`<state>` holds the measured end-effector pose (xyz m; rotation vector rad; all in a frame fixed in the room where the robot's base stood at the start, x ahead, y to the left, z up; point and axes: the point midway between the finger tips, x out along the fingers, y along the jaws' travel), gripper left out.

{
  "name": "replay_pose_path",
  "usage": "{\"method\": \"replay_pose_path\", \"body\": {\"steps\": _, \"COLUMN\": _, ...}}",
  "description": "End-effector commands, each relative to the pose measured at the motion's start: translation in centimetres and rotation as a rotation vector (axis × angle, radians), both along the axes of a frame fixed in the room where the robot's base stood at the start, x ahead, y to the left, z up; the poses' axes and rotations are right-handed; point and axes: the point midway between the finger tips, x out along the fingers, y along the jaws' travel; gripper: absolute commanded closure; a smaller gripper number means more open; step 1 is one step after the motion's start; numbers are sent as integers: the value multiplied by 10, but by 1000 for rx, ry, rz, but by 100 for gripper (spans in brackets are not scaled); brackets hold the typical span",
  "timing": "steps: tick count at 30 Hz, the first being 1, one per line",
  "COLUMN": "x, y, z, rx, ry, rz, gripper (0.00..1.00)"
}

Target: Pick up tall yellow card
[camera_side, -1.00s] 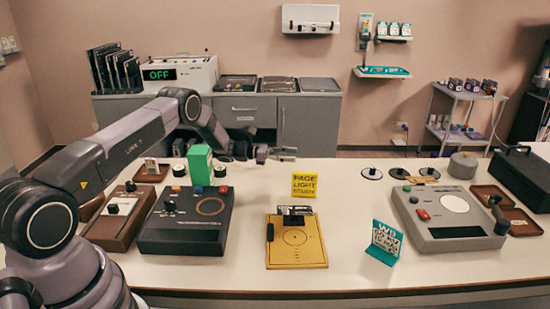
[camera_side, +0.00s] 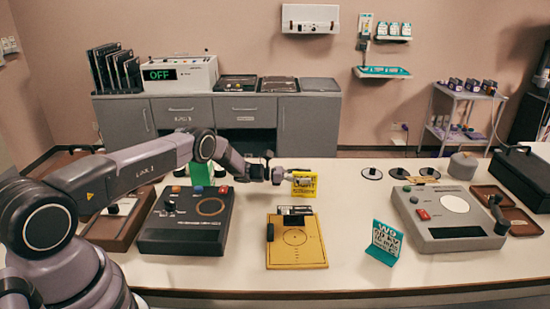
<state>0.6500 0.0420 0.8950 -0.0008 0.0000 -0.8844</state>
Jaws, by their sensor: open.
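The tall yellow card (camera_side: 304,188) stands upright near the middle of the white table, with dark lettering on its face. My gripper (camera_side: 290,177) is open at the card's upper left, and its tip overlaps the card in the picture. The top line of lettering is partly hidden by the gripper. I cannot tell whether the fingers are touching the card or are around it.
A yellow board (camera_side: 312,250) with a ring mark lies in front of the card. A teal card (camera_side: 385,240) stands to the right. A black console (camera_side: 187,222) is at left, a grey console (camera_side: 449,219) at right. The table between card and grey console is mostly clear.

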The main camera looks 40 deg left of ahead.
Motion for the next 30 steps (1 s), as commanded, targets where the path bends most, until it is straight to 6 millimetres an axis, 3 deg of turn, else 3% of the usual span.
{"method": "replay_pose_path", "body": {"steps": 5, "x": 0, "y": 0, "z": 0, "rx": 0, "ry": 0, "rz": 0, "gripper": 52}}
{"method": "replay_pose_path", "body": {"steps": 16, "x": 0, "y": 0, "z": 0, "rx": 0, "ry": 0, "rz": 0, "gripper": 100}}
{"method": "replay_pose_path", "body": {"steps": 30, "x": 1, "y": 0, "z": 4, "rx": 0, "ry": -2, "rz": 0, "gripper": 100}}
